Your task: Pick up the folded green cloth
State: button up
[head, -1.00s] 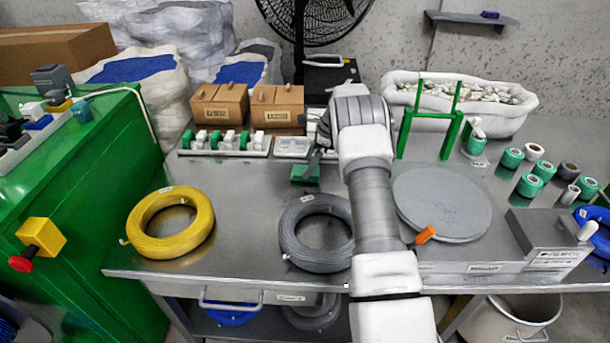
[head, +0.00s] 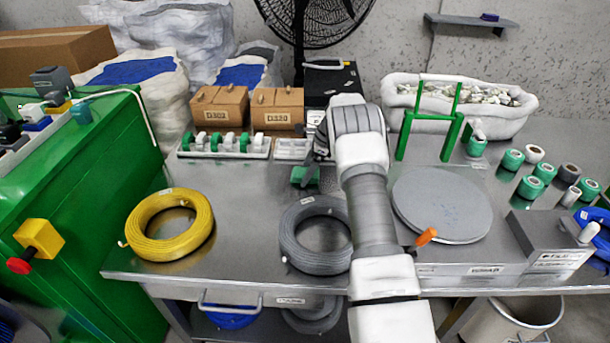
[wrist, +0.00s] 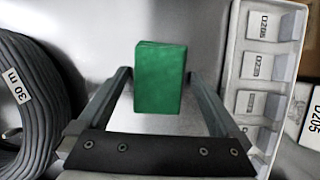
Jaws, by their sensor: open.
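The folded green cloth (head: 300,174) lies on the metal table, behind the grey cable coil. In the wrist view the cloth (wrist: 160,77) is a small upright green block between my fingers. My gripper (wrist: 159,76) is open, with one finger on each side of the cloth and a gap showing on both sides. In the head view my gripper (head: 307,172) is at the cloth and partly covers it. I cannot tell exactly how high the fingertips are above the table.
The grey coil (head: 296,237) lies in front of the cloth and the yellow coil (head: 140,240) to the left. A white tray (wrist: 232,60) with compartments is close to one finger. Cardboard boxes (head: 277,108) stand behind. A round grey disc (head: 440,205) lies to the right.

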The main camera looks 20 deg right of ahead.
aim_at(300, 171)
jog(key=shift+c, duration=0.3)
jog(key=c, duration=1.1)
jog(key=shift+r, duration=0.1)
notch_tip(300, 171, up, 4)
jog(key=shift+r+p, duration=0.1)
jog(key=shift+p, duration=0.5)
jog(key=d+r+p, duration=0.1)
jog(key=d+r, duration=0.1)
jog(key=d, duration=0.2)
jog(key=s+d+r, duration=0.1)
jog(key=d+r, duration=0.1)
jog(key=d, duration=0.1)
jog(key=d+r+p, duration=0.1)
jog(key=d+r, duration=0.2)
jog(key=d, duration=0.1)
jog(key=shift+s+d+p, duration=0.25)
jog(key=shift+d+p, duration=0.05)
jog(key=shift+d, duration=0.05)
